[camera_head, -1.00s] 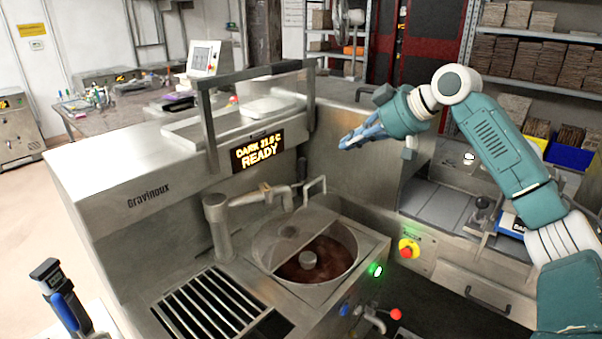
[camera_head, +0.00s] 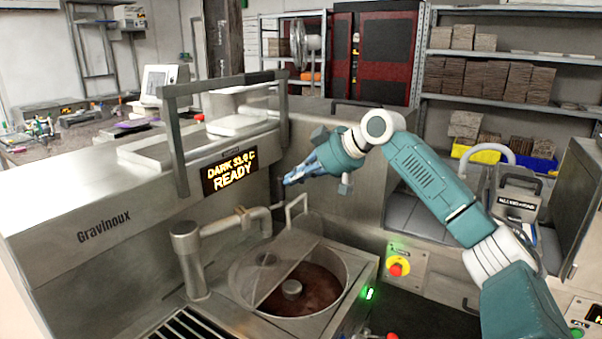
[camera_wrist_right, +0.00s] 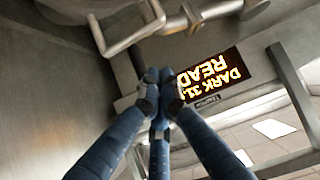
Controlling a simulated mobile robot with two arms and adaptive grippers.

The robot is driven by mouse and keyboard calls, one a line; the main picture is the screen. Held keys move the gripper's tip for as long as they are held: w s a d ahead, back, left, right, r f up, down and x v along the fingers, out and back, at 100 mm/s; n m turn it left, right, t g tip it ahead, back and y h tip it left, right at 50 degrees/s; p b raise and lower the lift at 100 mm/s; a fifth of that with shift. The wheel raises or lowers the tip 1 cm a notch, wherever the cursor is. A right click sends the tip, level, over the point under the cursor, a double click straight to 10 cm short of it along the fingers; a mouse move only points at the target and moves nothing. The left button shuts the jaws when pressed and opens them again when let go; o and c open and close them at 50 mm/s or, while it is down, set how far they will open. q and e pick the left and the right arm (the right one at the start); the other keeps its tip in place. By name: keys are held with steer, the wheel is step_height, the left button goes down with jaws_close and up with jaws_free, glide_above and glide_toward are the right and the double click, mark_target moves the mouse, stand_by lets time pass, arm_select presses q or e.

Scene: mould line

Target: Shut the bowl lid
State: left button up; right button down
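The round bowl (camera_head: 331,307) holds dark brown liquid and is set in the steel counter. A flat metal lid panel (camera_head: 283,268) covers part of its top; the brown shows on the right. A thin bent handle (camera_head: 304,201) stands up behind the bowl; how it joins the lid is unclear. The handle loop (camera_wrist_right: 104,41) shows there beyond the fingertips, apparently apart. My left gripper is out of view.
A spout pipe (camera_head: 222,222) stands left of the bowl. The lit display (camera_head: 229,173) reads READY, beside an upright grey frame (camera_head: 175,135). A slotted grate (camera_head: 190,325) is at front left; a red-topped button (camera_head: 397,268) is right of the bowl.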

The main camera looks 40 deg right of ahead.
mark_target(280, 185)
steer(key=p+x, duration=0.1)
steer(key=x, duration=0.4)
steer(key=shift+w+p, duration=0.15)
steer(key=shift+p, duration=0.2)
steer(key=s, duration=0.1)
steer(key=s+d, duration=0.1)
steer(key=s+f, duration=0.1)
steer(key=shift+s+d+p, duration=0.3)
steer(key=shift+p, duration=0.1)
steer(key=shift+s, duration=0.2)
steer(key=shift+w+a+f, duration=0.1)
steer(key=shift+w+f, duration=0.05)
steer(key=shift+w, duration=0.1)
